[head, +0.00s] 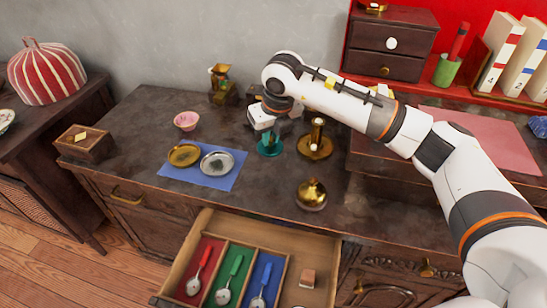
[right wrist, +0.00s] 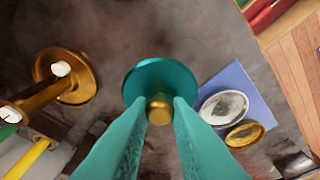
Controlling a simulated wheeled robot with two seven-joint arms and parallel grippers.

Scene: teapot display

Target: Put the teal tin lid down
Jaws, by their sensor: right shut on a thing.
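The teal tin lid is a round teal disc (right wrist: 160,78) with a gold knob (right wrist: 159,110) in the right wrist view. My right gripper (right wrist: 159,112) has its two teal fingers shut on the knob. In the head view the lid (head: 269,153) shows below my right gripper (head: 268,138), over the dark cabinet top, between the blue mat and the brass candle holder. The lid looks about level and close to the top; I cannot tell whether it touches. The gripper partly hides it in the head view. My left gripper is not in view.
A blue mat (head: 190,181) holds a gold disc (head: 184,155) and a silver one (head: 217,163). The brass candle holder (head: 315,145) stands close right of the lid. A round gold pot (head: 311,194) stands nearer the front. An open drawer (head: 291,239) holds spoons. Bare top lies in front of the lid.

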